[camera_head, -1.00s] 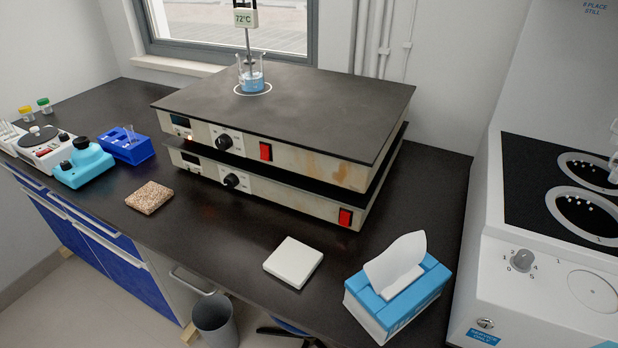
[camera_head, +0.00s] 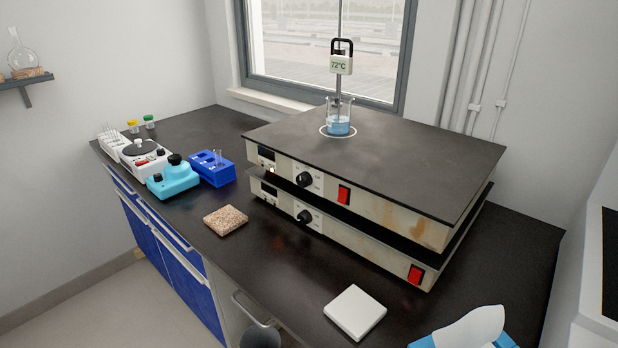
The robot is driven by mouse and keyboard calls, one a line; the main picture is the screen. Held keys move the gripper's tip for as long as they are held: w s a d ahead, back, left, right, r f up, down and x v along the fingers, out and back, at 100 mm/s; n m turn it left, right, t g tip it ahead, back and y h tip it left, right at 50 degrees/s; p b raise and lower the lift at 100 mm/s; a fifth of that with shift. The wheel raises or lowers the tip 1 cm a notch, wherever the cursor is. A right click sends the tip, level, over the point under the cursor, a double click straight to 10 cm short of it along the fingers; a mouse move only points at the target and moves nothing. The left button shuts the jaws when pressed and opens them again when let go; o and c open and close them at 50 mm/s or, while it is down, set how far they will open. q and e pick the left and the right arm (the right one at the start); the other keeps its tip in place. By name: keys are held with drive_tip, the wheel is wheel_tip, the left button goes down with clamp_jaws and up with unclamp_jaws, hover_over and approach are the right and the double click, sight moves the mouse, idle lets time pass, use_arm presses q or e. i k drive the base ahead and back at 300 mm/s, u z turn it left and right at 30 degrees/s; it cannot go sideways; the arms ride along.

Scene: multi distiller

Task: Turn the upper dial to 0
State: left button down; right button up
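Two hotplates are stacked on the black bench. The upper hotplate (camera_head: 400,212) has a black upper dial (camera_head: 304,179) on its front panel, with a small lit light to its left and a red switch (camera_head: 344,195) to its right. The lower hotplate (camera_head: 360,245) has its own black dial (camera_head: 304,217) and red switch (camera_head: 415,274). The dial markings are too small to read. A beaker of blue liquid (camera_head: 338,122) stands on the upper plate, with a thermometer display (camera_head: 341,65) above it reading 72°C. Neither of my grippers is in view.
A cork-like square (camera_head: 226,220) and a white square (camera_head: 355,312) lie in front of the hotplates. A tissue box (camera_head: 468,330) is at the lower right. A blue rack (camera_head: 212,167) and a teal device (camera_head: 173,178) stand at the left.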

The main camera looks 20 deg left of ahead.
sight(304, 179)
drive_tip(key=u, duration=0.25)
drive_tip(key=k, duration=0.15)
drive_tip(key=u, duration=1.35)
drive_tip(key=i, duration=0.5)
drive_tip(key=z, duration=0.05)
